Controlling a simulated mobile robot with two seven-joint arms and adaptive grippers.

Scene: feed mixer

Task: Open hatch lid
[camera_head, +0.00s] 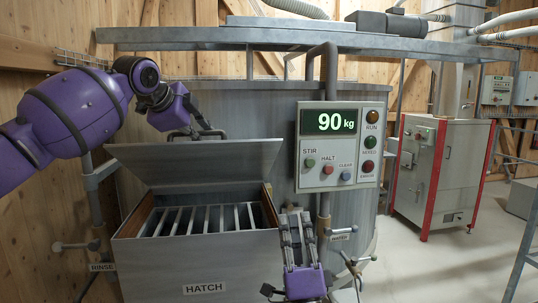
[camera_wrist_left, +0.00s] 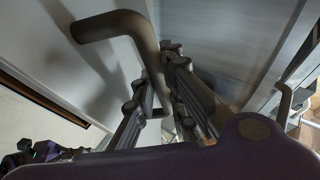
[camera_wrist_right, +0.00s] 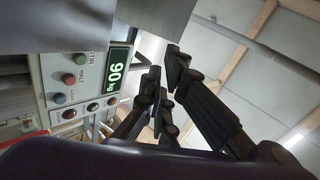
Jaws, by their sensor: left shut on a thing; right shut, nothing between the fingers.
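The grey hatch lid (camera_head: 200,162) stands raised and tilted back above the hatch box (camera_head: 200,262), which is labelled HATCH. The box is open at the top and shows a grille of metal bars inside. My left gripper (camera_head: 196,130) is behind the lid's upper edge, shut on the lid handle. In the left wrist view the dark bent handle (camera_wrist_left: 110,25) passes between the fingers (camera_wrist_left: 165,90). My right gripper (camera_head: 292,222) is shut and empty, fingers pointing up, just right of the hatch box's front; its fingers show in the right wrist view (camera_wrist_right: 168,85).
The control panel (camera_head: 340,148) reads 90 kg and stands right of the lid, above my right gripper. A RINSE valve (camera_head: 78,245) is left of the box, and a WATER valve (camera_head: 340,235) is right of it. A red-edged cabinet (camera_head: 436,172) stands at the right.

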